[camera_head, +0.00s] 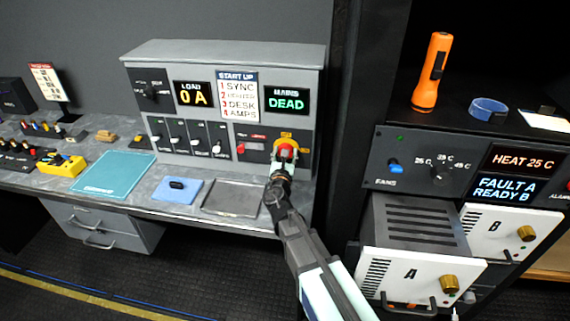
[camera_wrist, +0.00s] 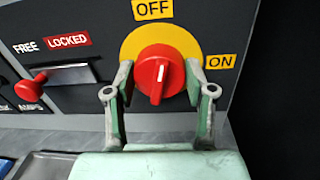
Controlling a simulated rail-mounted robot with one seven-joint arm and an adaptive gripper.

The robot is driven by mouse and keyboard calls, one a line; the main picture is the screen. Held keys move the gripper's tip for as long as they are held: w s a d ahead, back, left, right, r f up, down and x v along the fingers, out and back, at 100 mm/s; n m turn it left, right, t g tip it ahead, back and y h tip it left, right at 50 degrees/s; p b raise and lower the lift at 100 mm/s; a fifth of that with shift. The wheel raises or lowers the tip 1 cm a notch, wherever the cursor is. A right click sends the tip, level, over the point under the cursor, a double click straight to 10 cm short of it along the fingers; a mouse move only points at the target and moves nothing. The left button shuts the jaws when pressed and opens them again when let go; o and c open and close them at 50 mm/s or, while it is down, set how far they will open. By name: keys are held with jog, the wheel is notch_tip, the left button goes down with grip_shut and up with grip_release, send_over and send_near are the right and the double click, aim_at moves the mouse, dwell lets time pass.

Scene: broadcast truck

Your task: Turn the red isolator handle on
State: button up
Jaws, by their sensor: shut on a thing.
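The red isolator handle (camera_wrist: 158,78) is a round knob on a yellow disc (camera_wrist: 128,46), with a ridge and a white mark on its upper part. The mark points roughly up toward the OFF label (camera_wrist: 153,9); the ON label (camera_wrist: 220,62) is at the right. In the head view the red handle (camera_head: 287,146) is at the lower right of the grey panel. My gripper (camera_wrist: 159,80) has one finger on each side of the handle and is shut on it. The MAINS display (camera_head: 286,102) reads DEAD.
Left of the handle, a small red-knobbed lever (camera_wrist: 31,89) sits by a slot under FREE and LOCKED labels. Black switches (camera_head: 195,137) fill the panel's left. A grey tray (camera_head: 232,211) lies on the desk below.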

jog(key=m+b, duration=0.2)
jog(key=b, duration=0.2)
jog(key=f+m+b, duration=0.1)
jog(key=m+b, duration=0.1)
jog(key=b, duration=0.2)
jog(key=shift+m, duration=0.4)
jog(key=m+b, duration=0.4)
jog(key=b, duration=0.3)
jog(key=shift+w+m+t+h, duration=0.1)
jog(key=shift+m+t+h, duration=0.2)
jog(key=shift+m+h, duration=0.1)
jog(key=m+b, duration=0.4)
jog(key=b, duration=0.2)
jog(key=shift+r, duration=0.2)
jog(key=shift+r+m+h+b, duration=0.15)
jog(key=shift+m+h+b, duration=0.15)
jog(key=shift+m+b, duration=0.7)
jog(key=shift+r, duration=0.1)
jog(key=o, duration=1.2)
